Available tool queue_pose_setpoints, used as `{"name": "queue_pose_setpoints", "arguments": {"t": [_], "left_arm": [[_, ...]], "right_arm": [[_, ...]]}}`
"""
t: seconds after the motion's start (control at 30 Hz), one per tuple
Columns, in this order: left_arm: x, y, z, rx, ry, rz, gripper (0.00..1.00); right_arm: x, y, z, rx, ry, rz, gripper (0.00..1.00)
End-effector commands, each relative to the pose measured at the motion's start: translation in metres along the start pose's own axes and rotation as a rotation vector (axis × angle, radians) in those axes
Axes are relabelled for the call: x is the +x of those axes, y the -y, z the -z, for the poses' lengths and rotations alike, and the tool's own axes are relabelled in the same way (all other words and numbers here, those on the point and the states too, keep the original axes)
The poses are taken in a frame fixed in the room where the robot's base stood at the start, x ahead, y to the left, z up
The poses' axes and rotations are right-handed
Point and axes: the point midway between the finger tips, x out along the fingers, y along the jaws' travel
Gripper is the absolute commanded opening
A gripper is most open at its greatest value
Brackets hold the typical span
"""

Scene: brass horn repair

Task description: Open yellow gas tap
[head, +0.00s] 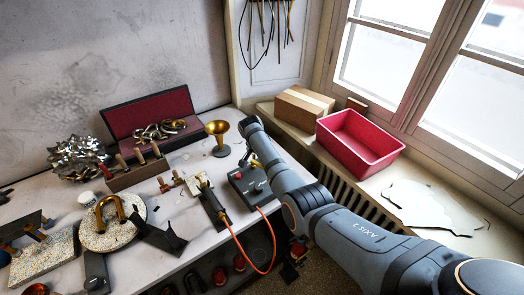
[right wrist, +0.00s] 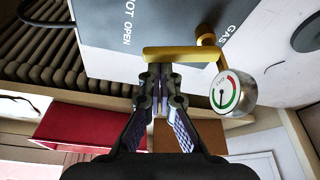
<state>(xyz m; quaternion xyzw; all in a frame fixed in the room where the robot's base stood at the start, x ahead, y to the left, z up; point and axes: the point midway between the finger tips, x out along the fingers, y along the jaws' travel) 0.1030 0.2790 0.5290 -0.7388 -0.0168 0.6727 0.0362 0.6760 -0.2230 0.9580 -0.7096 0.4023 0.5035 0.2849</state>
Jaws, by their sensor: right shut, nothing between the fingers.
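The yellow gas tap's handle (right wrist: 182,55) shows in the right wrist view as a straight bar lying across the picture, with its bent yellow stem at the right end. It sits in front of a grey panel (right wrist: 165,25) lettered "NOT OPEN" and "GAS". My right gripper (right wrist: 153,72) is shut and empty, its fingertips at the left part of the bar; I cannot tell whether they touch it. A round gauge (right wrist: 224,92) with green and red marks is beside the tap. In the head view the tap (head: 256,163) is small on the dark gas box (head: 247,188), partly behind my right arm. My left gripper is not in view.
An orange hose (head: 270,246) runs from the gas box to a torch (head: 213,205) on the bench. A brass bell (head: 218,128) stands close behind. A red bin (head: 360,140) and cardboard box (head: 303,105) are on the windowsill. Horn parts and tools crowd the bench's left.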

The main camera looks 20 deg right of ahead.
Motion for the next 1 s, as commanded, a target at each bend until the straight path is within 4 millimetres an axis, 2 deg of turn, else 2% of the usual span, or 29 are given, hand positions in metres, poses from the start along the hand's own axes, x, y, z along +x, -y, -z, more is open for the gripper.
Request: {"name": "queue_pose_setpoints", "arguments": {"t": [0.27,1.0], "left_arm": [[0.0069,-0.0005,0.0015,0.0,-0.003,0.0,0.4],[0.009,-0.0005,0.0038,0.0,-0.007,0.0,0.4]], "right_arm": [[-0.0014,-0.0016,-0.0074,0.17,0.002,-0.061,0.0],[-0.0032,-0.0018,-0.0099,0.164,0.002,-0.058,0.0]]}}
